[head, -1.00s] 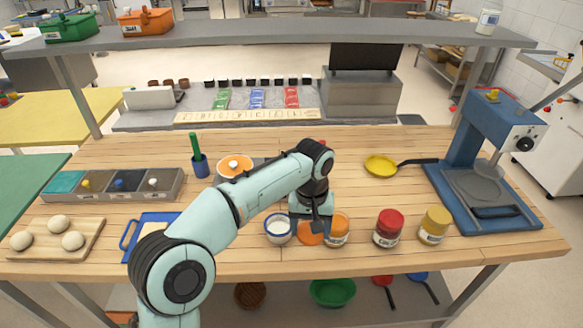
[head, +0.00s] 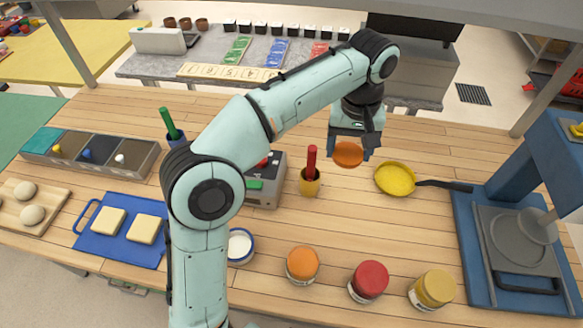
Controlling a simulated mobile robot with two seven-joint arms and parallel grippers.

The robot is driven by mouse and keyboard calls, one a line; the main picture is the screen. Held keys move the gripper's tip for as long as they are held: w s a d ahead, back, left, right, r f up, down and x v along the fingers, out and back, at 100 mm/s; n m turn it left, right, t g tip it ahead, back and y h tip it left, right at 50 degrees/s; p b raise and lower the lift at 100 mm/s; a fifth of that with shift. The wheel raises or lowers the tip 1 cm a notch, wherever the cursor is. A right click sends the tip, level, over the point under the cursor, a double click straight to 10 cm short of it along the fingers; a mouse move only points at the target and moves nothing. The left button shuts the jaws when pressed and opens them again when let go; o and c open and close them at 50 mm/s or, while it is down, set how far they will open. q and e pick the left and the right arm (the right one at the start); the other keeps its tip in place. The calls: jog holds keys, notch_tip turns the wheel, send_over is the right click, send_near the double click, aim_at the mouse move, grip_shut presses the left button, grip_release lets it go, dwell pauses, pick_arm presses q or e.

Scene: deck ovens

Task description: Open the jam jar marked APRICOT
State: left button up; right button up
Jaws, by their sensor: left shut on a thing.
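An orange jar (head: 302,264) stands upright on the wooden worktop, left of a red-topped jar (head: 368,281) and a yellow-topped jar (head: 433,290). I cannot read their labels. Whether the orange top is a cover or bare jam is unclear. My left gripper (head: 349,146) is shut on a flat orange lid (head: 348,155). It holds the lid up near the back of the worktop, well apart from the orange jar. My right gripper is not in view.
A yellow pan (head: 395,179) lies right of the held lid. A white-filled bowl (head: 239,245) is left of the orange jar. A blue press (head: 515,240) stands right. Bare wood lies between pan and jars.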

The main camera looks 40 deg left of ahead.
pick_arm(q)
jog(key=b, duration=0.4)
send_over(334, 206)
notch_tip(334, 206, down, 15)
jog(key=shift+r, duration=0.1)
jog(key=shift+w+f+b, duration=0.1)
jog(key=shift+f+b, duration=0.25)
jog(key=shift+f, duration=2.25)
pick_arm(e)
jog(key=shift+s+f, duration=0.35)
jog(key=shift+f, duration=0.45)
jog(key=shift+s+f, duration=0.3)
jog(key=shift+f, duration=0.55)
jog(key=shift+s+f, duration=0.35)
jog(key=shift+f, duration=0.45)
pick_arm(q)
jog(key=shift+f, duration=0.1)
jog(key=o, duration=1.2)
jog(key=shift+c, duration=0.2)
notch_tip(334, 206, up, 12)
jog(key=p, duration=0.2)
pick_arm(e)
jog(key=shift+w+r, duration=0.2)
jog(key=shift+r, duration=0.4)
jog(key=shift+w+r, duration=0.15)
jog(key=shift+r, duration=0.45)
